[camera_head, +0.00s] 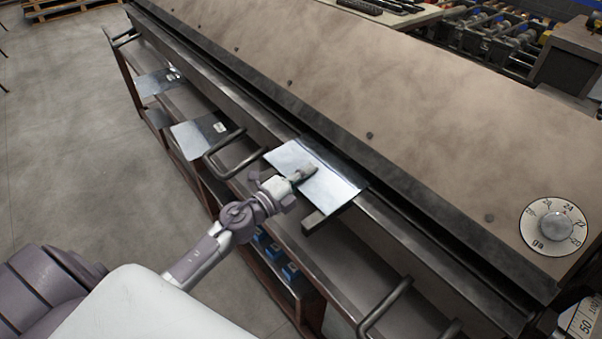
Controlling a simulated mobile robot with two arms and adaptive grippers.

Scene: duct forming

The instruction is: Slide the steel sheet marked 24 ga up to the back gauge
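A shiny steel sheet (338,185) lies at the front edge of the large brake-like machine, its far edge at the dark slot under the machine's sloping top. No gauge mark is readable on it; part of it is hidden by my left gripper (304,174). The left gripper's tip is over the sheet's middle and seems to touch it; whether its fingers are open or shut is unclear. Two more steel sheets, one nearer (190,139) and one farther (151,85), lie to the left on the shelf, each with a small pale label too small to read. I cannot make out the back gauge. My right gripper is not in view.
A round dial (554,227) marked "ga" sits on the machine's top at right. Bar handles (386,306) stick out along the machine's front. Blue items (290,272) stand on a lower shelf. The floor at left (70,130) is clear.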

